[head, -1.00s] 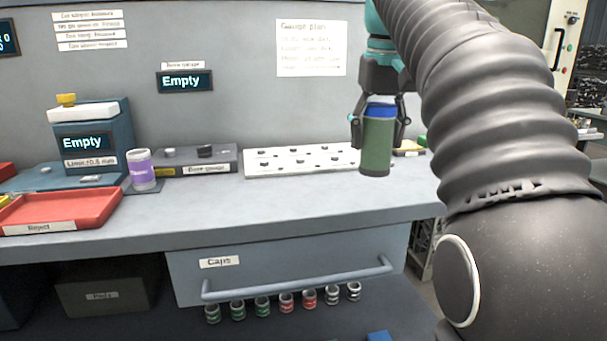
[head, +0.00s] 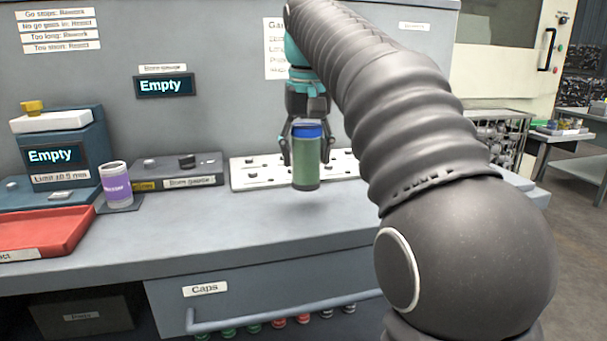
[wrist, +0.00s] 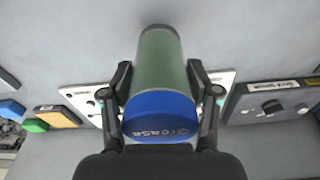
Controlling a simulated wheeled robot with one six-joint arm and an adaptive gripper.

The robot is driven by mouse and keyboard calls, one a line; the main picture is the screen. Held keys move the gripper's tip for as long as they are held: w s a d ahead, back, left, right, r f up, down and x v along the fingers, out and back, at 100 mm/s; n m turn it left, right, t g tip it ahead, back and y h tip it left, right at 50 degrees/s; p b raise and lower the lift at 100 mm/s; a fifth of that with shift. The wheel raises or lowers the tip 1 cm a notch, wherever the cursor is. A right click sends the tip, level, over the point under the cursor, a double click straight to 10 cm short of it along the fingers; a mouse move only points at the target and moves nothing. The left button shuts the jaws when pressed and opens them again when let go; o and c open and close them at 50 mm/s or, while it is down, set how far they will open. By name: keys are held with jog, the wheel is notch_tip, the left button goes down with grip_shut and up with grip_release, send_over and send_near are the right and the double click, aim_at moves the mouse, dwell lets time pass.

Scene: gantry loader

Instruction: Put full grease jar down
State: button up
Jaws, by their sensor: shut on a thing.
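The grease jar (head: 306,166) is a green cylinder with a blue lid, held upright in the head view. My gripper (head: 307,140) is shut on it near the lid, with a finger on each side. The jar appears above the grey bench top (head: 230,228), in front of the white board; I cannot tell the exact gap below it. In the wrist view the jar (wrist: 158,65) sits between the fingers (wrist: 160,100), its blue lid with raised lettering facing the camera. The far end of the jar is partly hidden by its own body.
A purple-and-white cup (head: 116,187) stands on a dark pad at left. A red reject tray (head: 45,228), a bore gauge box (head: 180,171) and a white board (head: 255,174) with small knobs occupy the bench. Its front middle is clear.

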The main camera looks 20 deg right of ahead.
aim_at(304, 127)
jog(key=shift+w+a+f, duration=0.2)
jog(key=shift+a+f, duration=0.1)
jog(key=shift+f, duration=1.9)
jog(key=o, duration=1.5)
jog(key=shift+c, duration=0.2)
jog(key=r, duration=0.6)
jog(key=shift+s+r, duration=0.25)
jog(key=shift+s, duration=0.15)
jog(key=shift+s+r, duration=0.15)
jog(key=shift+r, duration=0.3)
